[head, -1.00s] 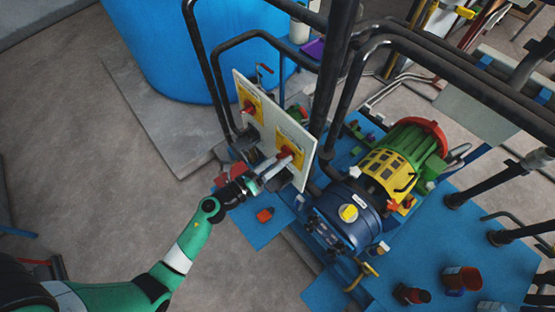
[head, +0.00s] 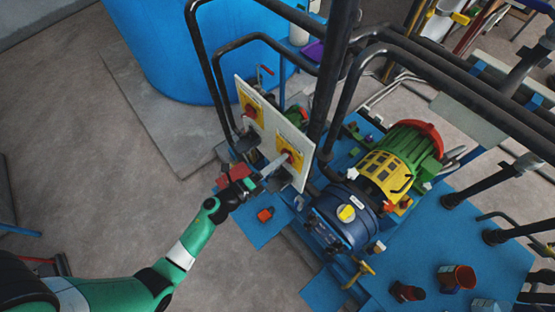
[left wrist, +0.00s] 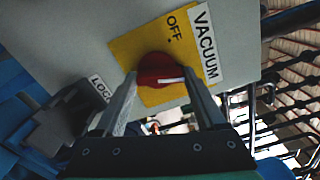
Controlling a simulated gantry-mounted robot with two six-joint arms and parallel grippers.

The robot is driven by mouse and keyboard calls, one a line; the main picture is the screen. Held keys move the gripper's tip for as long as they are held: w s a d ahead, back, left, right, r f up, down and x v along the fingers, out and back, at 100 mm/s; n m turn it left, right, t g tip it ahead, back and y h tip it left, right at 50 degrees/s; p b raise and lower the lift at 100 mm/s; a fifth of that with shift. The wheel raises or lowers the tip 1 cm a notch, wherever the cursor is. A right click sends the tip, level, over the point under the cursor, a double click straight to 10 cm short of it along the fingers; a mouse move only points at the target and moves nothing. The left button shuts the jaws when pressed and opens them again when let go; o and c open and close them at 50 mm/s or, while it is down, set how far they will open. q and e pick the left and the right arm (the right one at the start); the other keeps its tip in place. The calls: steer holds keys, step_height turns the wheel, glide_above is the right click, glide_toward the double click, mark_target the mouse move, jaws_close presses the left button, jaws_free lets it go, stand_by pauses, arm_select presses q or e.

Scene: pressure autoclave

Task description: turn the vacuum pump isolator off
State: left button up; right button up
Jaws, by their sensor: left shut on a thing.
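The vacuum isolator is a red round knob (left wrist: 158,70) with a white mark, on a yellow plate (left wrist: 128,48) lettered OFF and VACUUM. In the left wrist view the mark points right and OFF lies above the knob. In the head view the knob (head: 288,156) is the right-hand one on an upright white panel (head: 268,140). My left gripper (head: 284,161) is shut on the knob, with one finger on either side of it in the left wrist view (left wrist: 160,76). The fingers hide part of the knob in the head view. My right gripper is not in view.
A second red knob (head: 250,109) on a yellow plate sits left on the same panel. Dark pipes (head: 336,75) rise close behind the panel. A blue pump (head: 345,218) stands to its right. Open floor (head: 110,185) lies to the left.

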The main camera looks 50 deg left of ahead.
arm_select(q)
steer(key=shift+a+n+p, duration=0.15)
steer(key=shift+n+p, duration=2.35)
steer(key=shift+n, duration=3.8)
steer(key=shift+f, duration=0.1)
steer(key=o, duration=1.3)
steer(key=shift+s, duration=0.1)
